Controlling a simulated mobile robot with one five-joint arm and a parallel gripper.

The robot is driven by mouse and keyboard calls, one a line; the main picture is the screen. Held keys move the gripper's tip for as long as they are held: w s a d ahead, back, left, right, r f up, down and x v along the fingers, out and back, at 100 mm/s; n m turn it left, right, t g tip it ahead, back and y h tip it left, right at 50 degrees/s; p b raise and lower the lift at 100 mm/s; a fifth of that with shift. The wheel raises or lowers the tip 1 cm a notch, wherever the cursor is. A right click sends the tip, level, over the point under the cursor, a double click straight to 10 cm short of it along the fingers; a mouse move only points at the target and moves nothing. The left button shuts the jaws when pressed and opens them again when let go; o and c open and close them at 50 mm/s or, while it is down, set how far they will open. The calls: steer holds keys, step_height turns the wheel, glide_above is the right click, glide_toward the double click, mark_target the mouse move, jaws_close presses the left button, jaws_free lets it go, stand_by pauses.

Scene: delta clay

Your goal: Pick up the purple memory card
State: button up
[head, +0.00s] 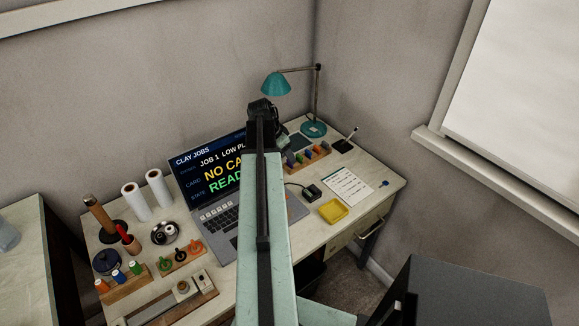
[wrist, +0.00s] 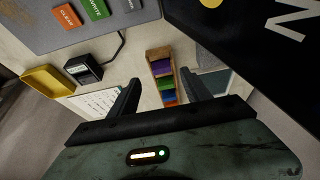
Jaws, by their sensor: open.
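The purple memory card (wrist: 161,68) stands in a wooden card rack (wrist: 153,53) with several other coloured cards. In the wrist view it is at the end of the row nearest the top, beyond my fingertips. In the head view the rack is on the desk right of my arm, with a purple card (head: 290,161) at its left end. My gripper (wrist: 159,80) is open, with its two dark fingers spread on either side of the row of cards. Nothing shows between the fingers in their grip. In the head view the fingers are hidden behind my arm.
A laptop (head: 217,217) stands behind my arm. A black card reader (head: 312,193), yellow tray (head: 333,211) and printed sheet (head: 346,187) lie in front of the rack. A teal lamp (head: 313,129) and a pen stand (head: 343,146) are near the rack.

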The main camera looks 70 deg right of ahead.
mark_target(290, 165)
steer(key=b+x, duration=0.4)
steer(key=x, duration=0.1)
steer(key=shift+w+d, duration=0.1)
steer(key=shift+r, duration=0.2)
jaws_close()
